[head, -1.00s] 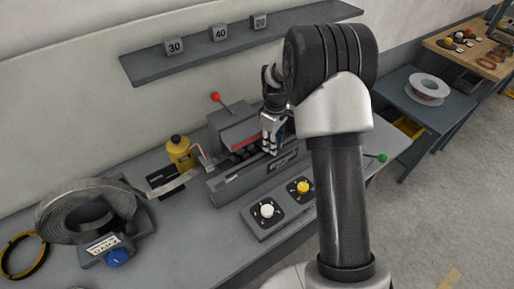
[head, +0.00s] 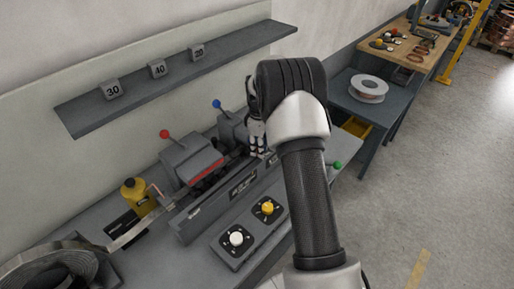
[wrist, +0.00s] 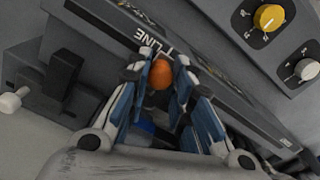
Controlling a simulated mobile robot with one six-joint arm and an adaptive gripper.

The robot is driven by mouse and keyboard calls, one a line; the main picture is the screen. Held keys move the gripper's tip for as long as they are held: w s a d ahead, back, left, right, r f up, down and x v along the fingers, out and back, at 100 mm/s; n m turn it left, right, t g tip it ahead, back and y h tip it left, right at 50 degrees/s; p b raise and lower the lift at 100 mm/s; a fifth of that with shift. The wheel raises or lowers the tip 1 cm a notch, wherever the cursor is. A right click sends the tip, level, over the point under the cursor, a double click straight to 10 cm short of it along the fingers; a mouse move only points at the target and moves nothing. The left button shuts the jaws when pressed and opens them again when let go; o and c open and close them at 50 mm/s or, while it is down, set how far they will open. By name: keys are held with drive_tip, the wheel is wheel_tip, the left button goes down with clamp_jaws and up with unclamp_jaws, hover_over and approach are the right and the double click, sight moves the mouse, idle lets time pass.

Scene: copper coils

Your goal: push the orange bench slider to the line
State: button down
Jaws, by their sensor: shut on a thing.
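The orange slider (wrist: 161,75) shows in the wrist view as a rounded orange knob between my fingertips. My gripper (wrist: 160,84) is shut on it, with a finger on each side. A label reading "T LINE" (wrist: 153,44) is on the grey rail just beyond the fingertips. In the head view my gripper (head: 257,142) is low over the far end of the long grey rail (head: 205,208), beside a grey block with a blue-knobbed lever (head: 217,104). The slider is hidden by my gripper in the head view. I cannot tell whether it is at the line.
A grey press with a red-knobbed lever (head: 164,134) stands left of my gripper. A panel with white (head: 236,239) and yellow (head: 267,207) dials is in front of the rail. A yellow bottle (head: 137,196) and metal strip (head: 130,236) are at left.

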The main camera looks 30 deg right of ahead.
drive_tip(key=c, duration=1.7)
unclamp_jaws()
drive_tip(key=shift+o, duration=0.2)
wheel_tip(320, 180, up, 12)
drive_tip(key=shift+r, duration=0.15)
drive_tip(key=s+a+r+m+t+b, duration=0.2)
drive_tip(key=s+a+r+m+b, duration=0.15)
drive_tip(key=s+a+r, duration=0.95)
drive_tip(key=s+a+f+m+t, duration=0.1)
drive_tip(key=s+a+f+m, duration=0.1)
drive_tip(key=s, duration=0.8)
drive_tip(key=s+a+f+m+t+b, duration=0.1)
drive_tip(key=s+a, duration=0.4)
drive_tip(key=s, duration=0.5)
wheel_tip(320, 180, down, 3)
drive_tip(key=shift+s+r+m+t+b, duration=0.1)
drive_tip(key=shift+s+m+t+b, duration=0.25)
drive_tip(key=shift+m, duration=0.4)
